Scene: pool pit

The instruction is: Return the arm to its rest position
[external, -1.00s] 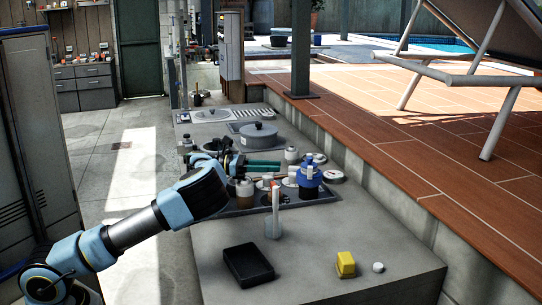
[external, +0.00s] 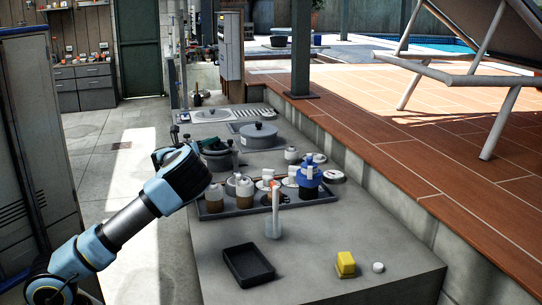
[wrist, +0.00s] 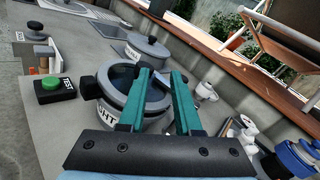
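My arm is raised at the left in the external view, bent at the wrist (external: 182,178), left of the counter. My gripper (wrist: 162,76) shows in the wrist view as two green fingers with a gap between them. It is open and nothing is held between the fingers. Beyond them is a grey pot with a dark handle and a white label (wrist: 104,82).
The counter bears a dark pot (external: 217,156), a lidded grey pot (external: 258,134), and a tray (external: 262,207) with jars and a blue-topped container (external: 309,178). A black bin (external: 248,265), a yellow block (external: 346,264) and a green button (wrist: 58,84) are also there. The floor left is clear.

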